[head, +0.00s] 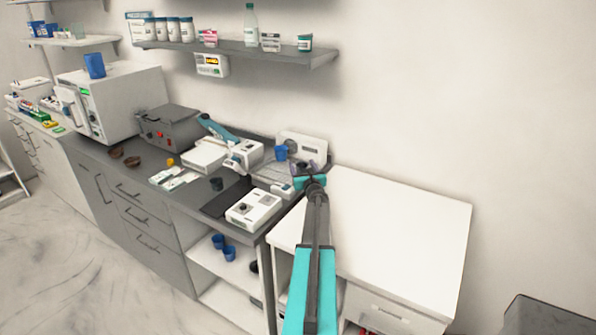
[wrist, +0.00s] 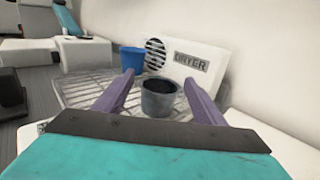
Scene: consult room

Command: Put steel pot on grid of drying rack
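The steel pot (wrist: 159,101), a small grey cup shape with a dark inside, appears upright on the wire grid (wrist: 90,92) of the drying rack in the wrist view. The rack has a white back panel marked DRYER (wrist: 196,62); its grid also shows in the head view (head: 268,174). My gripper (wrist: 159,76) is open, its purple fingers on either side of the pot with a visible gap at each side. In the head view my gripper (head: 312,172) is over the right end of the rack, and I cannot make out the pot clearly there.
A blue cup (wrist: 132,60) stands on the grid behind and left of the pot. A white box device (head: 254,208) is in front of the rack. A white cabinet top (head: 405,230) to the right is clear. A wall shelf (head: 240,50) holds bottles and jars.

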